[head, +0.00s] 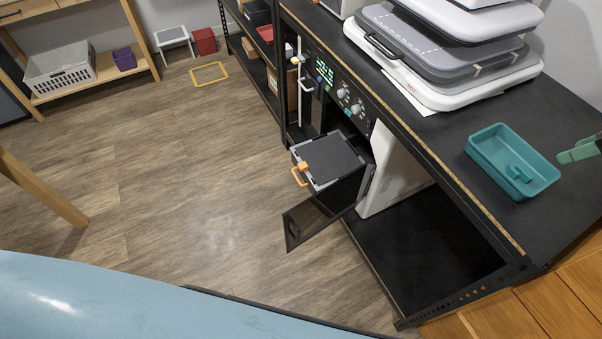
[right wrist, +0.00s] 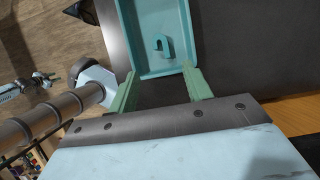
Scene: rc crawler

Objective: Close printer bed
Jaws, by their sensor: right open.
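The printer (head: 392,165) is set into the black bench, with its dark door (head: 313,222) hanging open. Its bed (head: 331,158), a dark plate on a grey frame, sticks out of the opening over the floor. An orange handle (head: 299,174) is on the bed's front. My right gripper (head: 582,151) is at the right edge of the head view, above the bench top and well apart from the bed. In the right wrist view its green fingers (right wrist: 163,88) are spread and empty beside a teal tray. My left gripper is not in view.
The teal tray (head: 490,148) sits on the bench top (head: 440,125), with a small teal part inside. Stacked white and grey cases (head: 450,50) stand farther back. The wooden floor (head: 190,190) left of the bed is clear. A wooden leg (head: 40,188) stands at far left.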

